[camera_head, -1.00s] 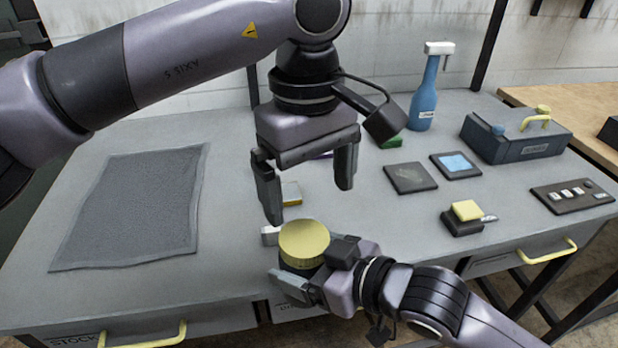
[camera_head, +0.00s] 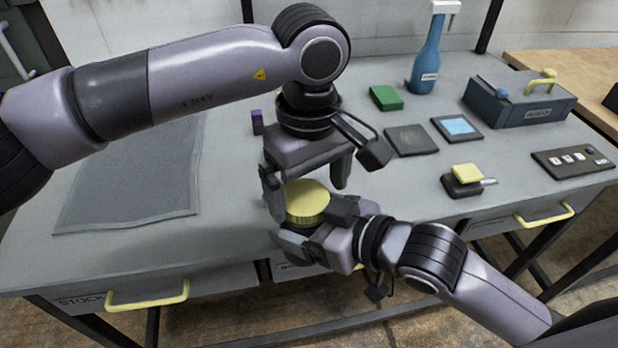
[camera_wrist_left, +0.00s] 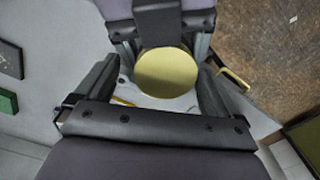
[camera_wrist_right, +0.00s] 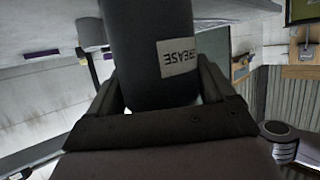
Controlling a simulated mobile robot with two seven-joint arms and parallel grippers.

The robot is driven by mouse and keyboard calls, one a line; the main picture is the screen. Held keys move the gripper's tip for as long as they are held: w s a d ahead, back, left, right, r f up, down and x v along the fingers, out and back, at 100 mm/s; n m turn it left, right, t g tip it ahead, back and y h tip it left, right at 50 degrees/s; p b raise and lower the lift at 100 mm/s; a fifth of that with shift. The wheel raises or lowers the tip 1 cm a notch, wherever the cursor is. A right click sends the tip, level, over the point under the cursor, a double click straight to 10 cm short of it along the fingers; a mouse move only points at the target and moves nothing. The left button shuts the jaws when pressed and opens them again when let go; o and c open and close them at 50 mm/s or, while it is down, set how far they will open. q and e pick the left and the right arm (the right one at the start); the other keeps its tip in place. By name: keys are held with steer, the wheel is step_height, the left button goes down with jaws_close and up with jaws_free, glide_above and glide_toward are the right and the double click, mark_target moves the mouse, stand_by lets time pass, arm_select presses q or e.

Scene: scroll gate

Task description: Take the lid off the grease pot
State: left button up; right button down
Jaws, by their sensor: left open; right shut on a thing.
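The grease pot (camera_wrist_right: 145,45) is dark, with a white label reading GREASE that shows upside down in the right wrist view. Its round yellow lid (camera_head: 307,203) is on top. My right gripper (camera_head: 312,226) is shut on the pot's body and holds it near the bench's front edge. My left gripper (camera_head: 306,188) is open just above the pot, pointing down, with its fingers on either side of the lid. In the left wrist view the lid (camera_wrist_left: 167,72) lies between the fingers, with gaps beside it. The pot's lower part is hidden in the head view.
A grey mat (camera_head: 135,190) lies on the bench at left. A blue spray bottle (camera_head: 428,55), green block (camera_head: 386,97), dark toolbox (camera_head: 520,112), flat pads and a yellow-topped block (camera_head: 467,172) stand at right. Drawers with yellow handles (camera_head: 147,298) line the front.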

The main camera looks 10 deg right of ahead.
arm_select(q)
steer(key=shift+d, duration=0.1)
steer(key=c, duration=1.1)
steer(key=shift+r, duration=0.1)
steer(key=n, duration=0.5)
steer(key=shift+w, duration=0.1)
steer(key=n, duration=0.5)
steer(key=shift+w, duration=0.15)
steer(key=o, duration=1)
steer(key=shift+o, duration=0.8)
